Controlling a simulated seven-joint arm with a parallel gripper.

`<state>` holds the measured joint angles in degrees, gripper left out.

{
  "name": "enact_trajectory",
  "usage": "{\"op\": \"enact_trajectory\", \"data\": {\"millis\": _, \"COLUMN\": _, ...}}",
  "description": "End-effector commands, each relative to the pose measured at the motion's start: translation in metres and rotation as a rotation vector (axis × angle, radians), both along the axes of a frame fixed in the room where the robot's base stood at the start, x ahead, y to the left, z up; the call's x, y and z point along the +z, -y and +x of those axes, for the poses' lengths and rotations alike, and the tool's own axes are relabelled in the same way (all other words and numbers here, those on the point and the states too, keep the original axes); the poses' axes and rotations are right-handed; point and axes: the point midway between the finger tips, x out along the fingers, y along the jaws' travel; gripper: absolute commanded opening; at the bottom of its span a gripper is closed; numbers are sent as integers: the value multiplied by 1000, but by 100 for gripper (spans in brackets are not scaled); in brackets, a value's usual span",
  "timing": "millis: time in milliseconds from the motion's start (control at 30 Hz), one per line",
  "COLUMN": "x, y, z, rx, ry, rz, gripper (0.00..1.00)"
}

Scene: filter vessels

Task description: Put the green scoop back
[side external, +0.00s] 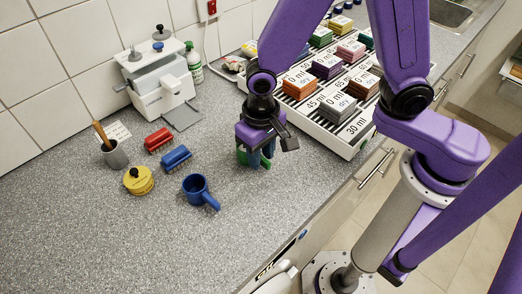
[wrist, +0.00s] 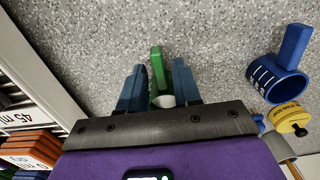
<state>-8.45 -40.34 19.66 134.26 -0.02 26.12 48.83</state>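The green scoop (side external: 241,156) is at my gripper (side external: 256,160) in the side external view, low over the grey counter and partly hidden by the fingers. In the wrist view, green parts of the scoop (wrist: 157,68) show between and beside the blue fingertips of my gripper (wrist: 160,88), with a small white patch among them. The fingers stand apart, with the scoop between them. I cannot tell whether they press on it, or whether the scoop touches the counter.
A blue scoop (side external: 198,190) and a yellow tub (side external: 138,181) stand to the left. Red (side external: 158,140) and blue (side external: 176,157) brushes lie behind them. A white slotted rack (side external: 345,139) with labelled coloured stacks is close on the right. The front counter is clear.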

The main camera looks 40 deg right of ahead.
Motion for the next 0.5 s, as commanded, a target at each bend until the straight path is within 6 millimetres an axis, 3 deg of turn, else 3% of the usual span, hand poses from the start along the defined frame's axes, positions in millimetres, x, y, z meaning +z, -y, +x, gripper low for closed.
{"op": "enact_trajectory", "data": {"millis": 333, "x": 2, "y": 0, "z": 0, "rx": 0, "ry": 1, "rz": 1, "gripper": 37}}
{"op": "enact_trajectory", "data": {"millis": 500, "x": 15, "y": -1, "z": 1, "rx": 0, "ry": 4, "rz": 5, "gripper": 37}}
